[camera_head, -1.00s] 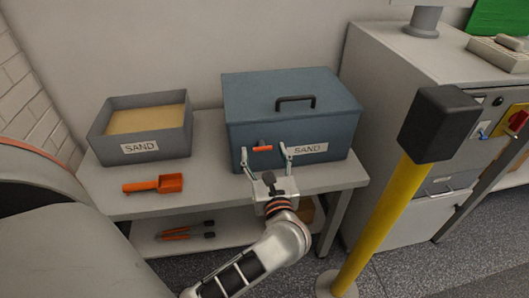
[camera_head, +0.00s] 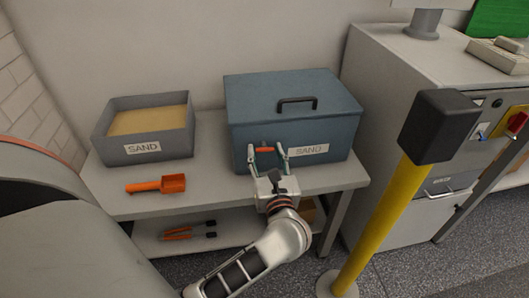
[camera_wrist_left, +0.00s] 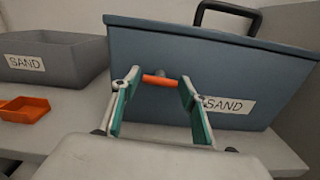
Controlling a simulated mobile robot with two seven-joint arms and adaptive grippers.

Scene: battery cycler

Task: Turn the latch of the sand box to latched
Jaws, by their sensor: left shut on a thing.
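The blue-grey sand box (camera_head: 290,130) with a black lid handle stands on the bench, its lid down. Its orange latch (camera_head: 266,149) lies roughly horizontal on the front face, left of the SAND label. My left gripper (camera_head: 266,153) is in front of the box, its two fingers shut on the ends of the latch. In the left wrist view the latch (camera_wrist_left: 160,81) shows as a short orange bar spanning the gap between the teal-padded fingertips (camera_wrist_left: 158,84). My right gripper is not in view.
An open grey sand tray (camera_head: 143,150) and an orange scoop (camera_head: 158,185) sit left on the bench (camera_head: 215,180). Orange-handled tools (camera_head: 188,231) lie on the lower shelf. A yellow post (camera_head: 385,215) with a black head stands at right, before a grey cabinet (camera_head: 390,100).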

